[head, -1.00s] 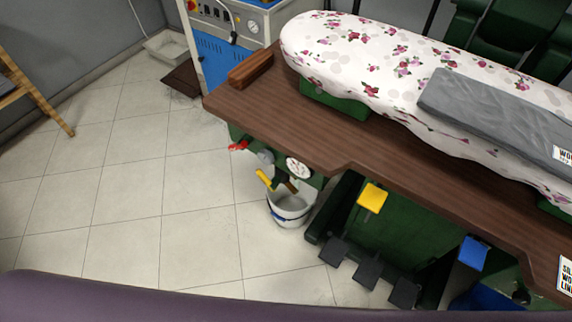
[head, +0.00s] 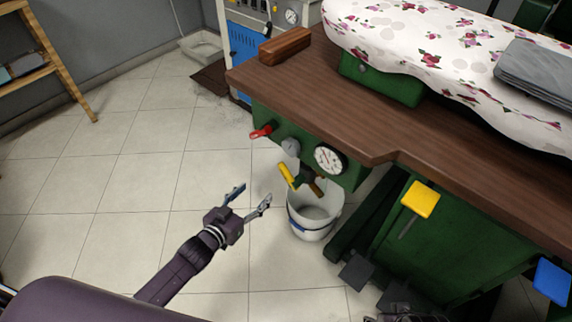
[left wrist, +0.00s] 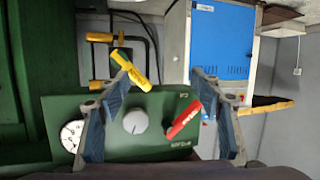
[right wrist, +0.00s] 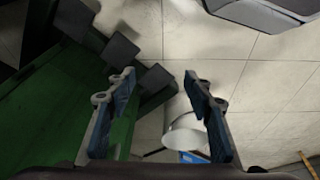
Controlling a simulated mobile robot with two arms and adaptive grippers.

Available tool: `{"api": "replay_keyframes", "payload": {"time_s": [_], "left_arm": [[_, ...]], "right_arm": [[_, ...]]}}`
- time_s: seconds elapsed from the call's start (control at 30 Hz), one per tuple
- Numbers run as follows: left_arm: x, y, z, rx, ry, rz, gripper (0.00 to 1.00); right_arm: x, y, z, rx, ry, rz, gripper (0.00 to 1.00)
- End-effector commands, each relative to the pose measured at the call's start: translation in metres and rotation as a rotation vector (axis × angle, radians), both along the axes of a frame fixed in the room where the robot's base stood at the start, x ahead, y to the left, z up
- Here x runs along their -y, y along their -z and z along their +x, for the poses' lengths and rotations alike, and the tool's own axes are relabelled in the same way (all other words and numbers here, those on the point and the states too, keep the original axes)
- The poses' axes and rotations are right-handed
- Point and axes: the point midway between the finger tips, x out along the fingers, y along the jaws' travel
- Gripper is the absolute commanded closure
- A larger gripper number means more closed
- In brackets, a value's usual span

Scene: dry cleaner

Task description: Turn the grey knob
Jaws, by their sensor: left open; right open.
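The grey knob (head: 290,147) is on the green side panel of the ironing table in the head view, between a red lever (head: 262,131) and a round white gauge (head: 329,158). In the left wrist view the grey knob (left wrist: 135,121) shows face-on, with a pale line on it, between my open left fingers. My left gripper (head: 250,199) is open and empty, short of the panel, to the left of and below the knob in the head view. My right gripper (right wrist: 155,88) is open and empty in its wrist view, facing the floor and pedals.
A yellow-handled valve (head: 287,176) sits below the gauge, above a white bucket (head: 314,215). A wooden tabletop (head: 330,105) overhangs the panel. Black pedals (head: 357,271) stand low at the right. The tiled floor to the left is clear.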

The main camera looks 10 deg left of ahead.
Motion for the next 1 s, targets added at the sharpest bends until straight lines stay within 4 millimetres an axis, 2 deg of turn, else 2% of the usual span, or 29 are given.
{"api": "replay_keyframes", "payload": {"time_s": [0.1,0.2,0.3,0.4,0.57,1.0], "left_arm": [[0.018,-0.036,0.016,0.115,0.054,-0.053,0.40],[0.032,-0.065,0.021,0.184,0.094,-0.090,0.40],[0.042,-0.086,0.022,0.229,0.122,-0.117,0.40],[0.047,-0.098,0.022,0.253,0.140,-0.132,0.40],[0.052,-0.104,0.029,0.263,0.145,-0.138,0.40],[0.076,-0.103,0.082,0.261,0.144,-0.137,0.40]], "right_arm": [[0.001,-0.022,-0.001,0.025,0.003,0.001,0.53],[0.002,-0.043,-0.005,0.037,0.004,0.002,0.53],[0.003,-0.059,-0.010,0.046,0.006,0.001,0.53],[0.004,-0.068,-0.013,0.049,0.007,0.002,0.53],[0.004,-0.070,-0.015,0.049,0.007,0.001,0.53],[0.004,-0.058,-0.014,0.050,0.007,0.001,0.53]]}}
